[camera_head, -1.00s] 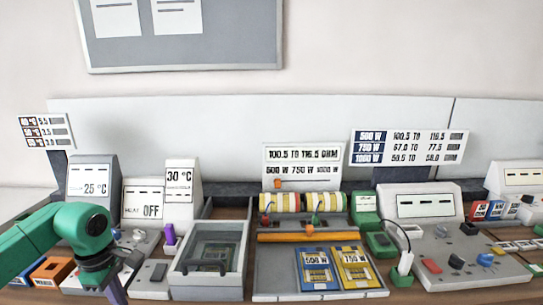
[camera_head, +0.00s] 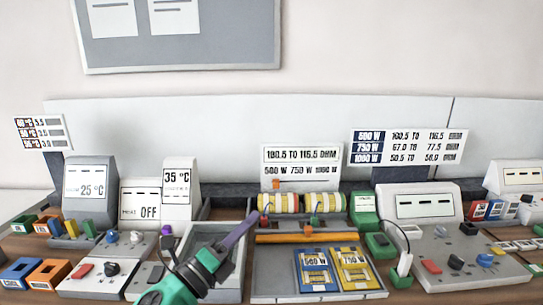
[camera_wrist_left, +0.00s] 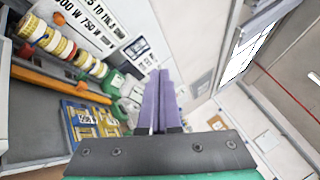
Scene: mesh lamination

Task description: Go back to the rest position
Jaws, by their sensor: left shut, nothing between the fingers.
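My left gripper (camera_head: 245,228) shows in the head view in front of the grey tray, with its green arm coming from the lower edge. Its purple fingers are shut together, with nothing between them, and point up and to the right. The fingers (camera_wrist_left: 159,95) also show closed in the left wrist view. They hide part of the grey tray (camera_head: 205,212) behind them. My right gripper is not in view.
The blue and yellow cards (camera_head: 317,270) lie on a grey board right of the gripper, below an orange bar (camera_head: 300,238). Display consoles (camera_head: 90,190) stand at left, another (camera_head: 420,205) at right. Knobs and switches (camera_head: 110,268) line the front left.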

